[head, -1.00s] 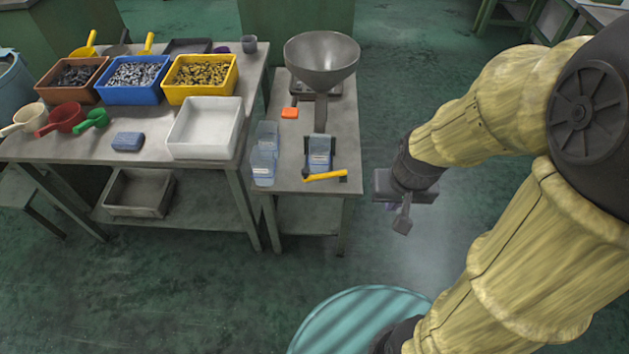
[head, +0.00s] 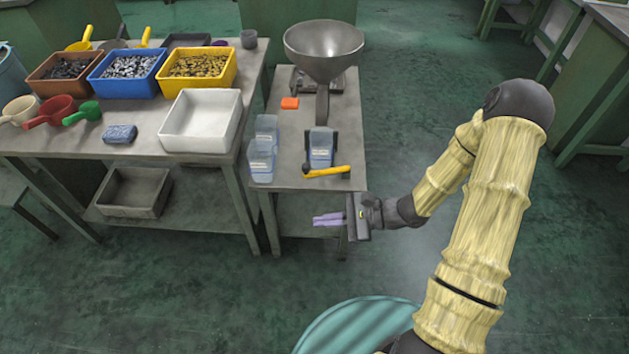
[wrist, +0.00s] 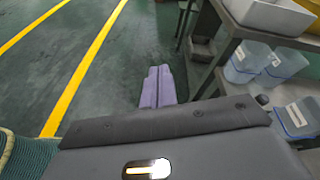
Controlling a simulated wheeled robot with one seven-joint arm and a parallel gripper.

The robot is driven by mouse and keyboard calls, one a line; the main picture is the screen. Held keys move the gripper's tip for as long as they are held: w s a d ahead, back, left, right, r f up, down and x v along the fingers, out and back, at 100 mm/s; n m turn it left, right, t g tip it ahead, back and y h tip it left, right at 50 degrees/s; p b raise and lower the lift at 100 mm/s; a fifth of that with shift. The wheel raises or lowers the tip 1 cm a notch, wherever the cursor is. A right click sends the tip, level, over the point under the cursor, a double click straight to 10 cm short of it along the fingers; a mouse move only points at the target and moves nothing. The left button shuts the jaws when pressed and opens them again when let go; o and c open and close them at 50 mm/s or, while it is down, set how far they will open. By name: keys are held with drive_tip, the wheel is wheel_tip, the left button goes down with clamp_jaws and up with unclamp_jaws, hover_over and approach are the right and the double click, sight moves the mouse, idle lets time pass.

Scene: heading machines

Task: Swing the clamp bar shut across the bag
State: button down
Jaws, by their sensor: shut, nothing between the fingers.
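I cannot tell from here whether the bar touches the bag. My gripper (head: 314,219) is shut and empty, with its purple fingers together and pointing left, in front of and below the table's front edge. In the wrist view the fingers (wrist: 158,88) point over the open floor. The bar is not clearly seen there.
A steel funnel (head: 324,50) stands over the small table (head: 289,178). The larger table at left holds bins, scoops and a white tub (head: 201,121). The floor at right is free.

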sight(309, 169)
drive_tip(key=w+d+f+m+t+h+b, duration=0.3)
drive_tip(key=w+d+f+m+t, duration=0.3)
drive_tip(key=w+f+m+t, duration=0.4)
drive_tip(key=w+m+t, duration=0.1)
drive_tip(key=m+t, duration=0.2)
drive_tip(key=shift+w+f+m, duration=0.3)
drive_tip(key=shift+w+f, duration=0.05)
drive_tip(key=shift+f, duration=0.05)
drive_tip(key=b+x, duration=0.1)
drive_tip(key=x, duration=1.3)
drive_tip(key=shift+r, duration=0.1)
drive_tip(key=shift+w+d+p, duration=0.1)
drive_tip(key=shift+w+p, duration=0.1)
drive_tip(key=shift+p, duration=0.1)
